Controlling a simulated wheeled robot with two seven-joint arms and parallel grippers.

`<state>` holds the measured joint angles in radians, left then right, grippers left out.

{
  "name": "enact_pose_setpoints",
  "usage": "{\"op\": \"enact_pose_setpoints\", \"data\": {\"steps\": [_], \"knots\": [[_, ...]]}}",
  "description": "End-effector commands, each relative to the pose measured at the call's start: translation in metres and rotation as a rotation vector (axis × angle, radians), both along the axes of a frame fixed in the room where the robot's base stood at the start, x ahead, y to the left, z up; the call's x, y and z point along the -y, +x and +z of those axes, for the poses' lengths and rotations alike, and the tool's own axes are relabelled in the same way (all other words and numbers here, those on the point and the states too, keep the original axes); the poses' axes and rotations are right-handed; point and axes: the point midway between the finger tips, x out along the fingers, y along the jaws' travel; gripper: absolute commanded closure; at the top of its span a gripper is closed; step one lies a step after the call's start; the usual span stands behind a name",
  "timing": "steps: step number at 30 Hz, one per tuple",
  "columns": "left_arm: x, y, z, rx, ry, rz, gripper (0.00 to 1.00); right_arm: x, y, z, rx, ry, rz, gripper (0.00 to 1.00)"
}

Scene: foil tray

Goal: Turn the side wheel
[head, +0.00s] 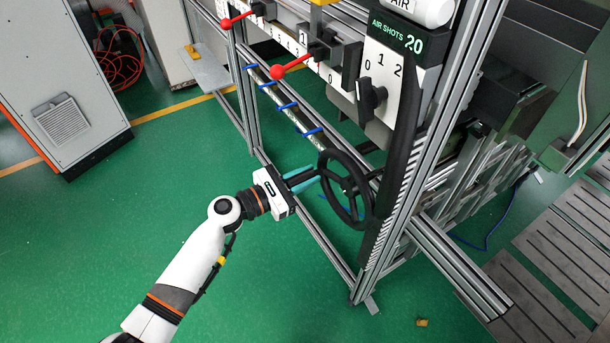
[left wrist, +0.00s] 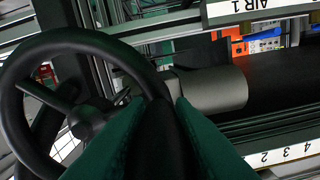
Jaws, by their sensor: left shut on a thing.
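The side wheel (head: 355,206) is a black spoked handwheel on the side of the aluminium frame, in the middle of the head view. In the left wrist view the wheel (left wrist: 72,43) fills the left side, with its hub and spokes showing. My left gripper (head: 315,174) reaches it from the left in the head view. Its two teal fingers (left wrist: 172,120) are shut on the wheel's rim, one on each side. The finger tips are partly hidden by the rim in the head view. My right gripper is not in view.
Red-knobbed levers (head: 277,72) and a black rotary knob (head: 370,97) sit on the panel above the wheel. Aluminium posts (head: 398,200) stand close to the wheel. A grey cabinet (head: 62,90) stands at the upper left. The green floor around my left arm is clear.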

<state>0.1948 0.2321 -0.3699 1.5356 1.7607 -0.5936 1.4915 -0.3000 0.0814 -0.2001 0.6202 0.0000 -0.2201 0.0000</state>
Motion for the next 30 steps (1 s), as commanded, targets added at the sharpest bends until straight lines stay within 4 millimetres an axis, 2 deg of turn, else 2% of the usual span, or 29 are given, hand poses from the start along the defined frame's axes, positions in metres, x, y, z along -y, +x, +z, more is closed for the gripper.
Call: {"op": "enact_pose_setpoints", "data": {"steps": [4,5,8,9,20,30], "knots": [[0.0,0.0,-0.002,-0.001,0.004,0.001,1.0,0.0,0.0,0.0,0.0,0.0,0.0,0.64],[0.0,0.0,-0.002,-0.001,0.004,0.001,0.75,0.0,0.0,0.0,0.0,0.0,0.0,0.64],[0.0,0.0,-0.002,-0.001,0.005,0.0,0.59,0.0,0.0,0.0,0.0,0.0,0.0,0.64],[0.0,-0.001,-0.002,0.0,0.004,0.0,0.57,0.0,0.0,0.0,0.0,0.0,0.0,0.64],[-0.006,-0.005,-0.003,0.0,0.004,0.001,0.57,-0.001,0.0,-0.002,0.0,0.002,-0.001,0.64],[-0.06,-0.044,-0.005,-0.001,0.007,0.0,0.57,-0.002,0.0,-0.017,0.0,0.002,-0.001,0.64]]}}
